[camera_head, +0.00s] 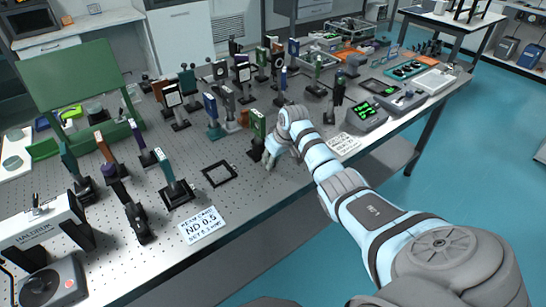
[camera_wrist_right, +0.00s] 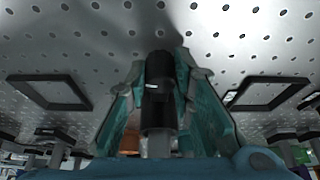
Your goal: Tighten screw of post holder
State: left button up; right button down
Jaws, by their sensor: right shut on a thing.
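My right gripper (camera_head: 267,160) reaches in from the right to a post holder at the front middle of the optical table. The post above it carries a green-framed optic (camera_head: 258,124), standing upright. In the right wrist view, the black post holder (camera_wrist_right: 159,112) lies between the teal-padded fingers of my right gripper (camera_wrist_right: 162,90), which is shut on it. A small bright mark on the black body may be the screw, but it is too small to tell. The fingers hide the lower part of the holder in the head view. My left gripper is not in view.
A second card (camera_head: 344,144) lies to the right. Several posts with optics crowd the table behind.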

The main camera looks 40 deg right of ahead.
jog(key=c, duration=1.4)
grip_release()
jog(key=v, duration=1.2)
